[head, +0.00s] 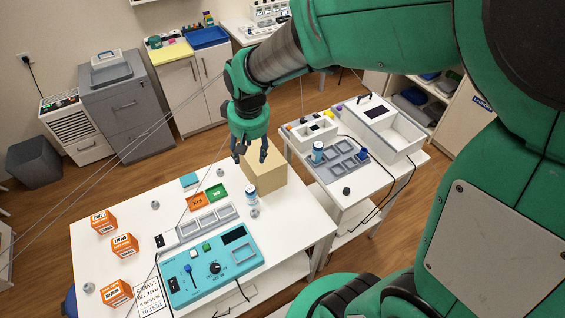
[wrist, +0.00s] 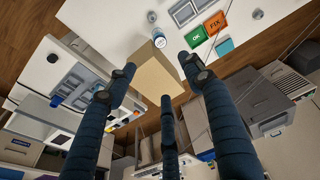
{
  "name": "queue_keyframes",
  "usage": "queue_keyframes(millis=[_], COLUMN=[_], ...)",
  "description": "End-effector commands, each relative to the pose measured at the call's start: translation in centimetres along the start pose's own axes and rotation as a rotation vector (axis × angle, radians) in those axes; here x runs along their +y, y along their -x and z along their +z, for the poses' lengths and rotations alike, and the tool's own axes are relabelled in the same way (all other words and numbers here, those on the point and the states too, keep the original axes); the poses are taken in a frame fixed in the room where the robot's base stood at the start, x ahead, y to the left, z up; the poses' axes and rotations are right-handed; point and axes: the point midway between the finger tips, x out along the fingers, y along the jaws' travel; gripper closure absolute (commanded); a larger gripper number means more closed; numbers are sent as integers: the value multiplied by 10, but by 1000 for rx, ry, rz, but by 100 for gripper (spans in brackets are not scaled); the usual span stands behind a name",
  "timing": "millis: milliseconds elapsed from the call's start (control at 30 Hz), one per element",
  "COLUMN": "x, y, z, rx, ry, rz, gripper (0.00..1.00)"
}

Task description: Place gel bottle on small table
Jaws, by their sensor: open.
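A white-and-blue bottle (head: 251,195) stands upright on the large white table, in front of a tan box (head: 265,172); it also shows at the top of the wrist view (wrist: 160,40). I cannot read which label says gel. My gripper (head: 250,156) is open and empty, fingers down, above or beside the tan box; it also shows in the wrist view (wrist: 159,68).
A teal control panel (head: 211,268), orange boxes (head: 125,245) and green and orange cards (head: 217,192) occupy the large table. A gap separates the tables.

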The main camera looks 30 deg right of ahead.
Motion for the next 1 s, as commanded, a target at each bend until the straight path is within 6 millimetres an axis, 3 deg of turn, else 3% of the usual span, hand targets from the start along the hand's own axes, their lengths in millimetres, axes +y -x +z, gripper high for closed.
queue_keyframes(millis=[33, 200, 500, 733, 1000], x=[-1, -5, -13, -19, -23], y=[17, 65, 134, 172, 192], z=[6, 30, 83, 129, 163], rx=[21, 75, 170, 241, 290], ry=[-4, -22, -52, -74, -90], rz=[2, 7, 12, 13, 12], gripper=[48, 48, 48, 48, 48])
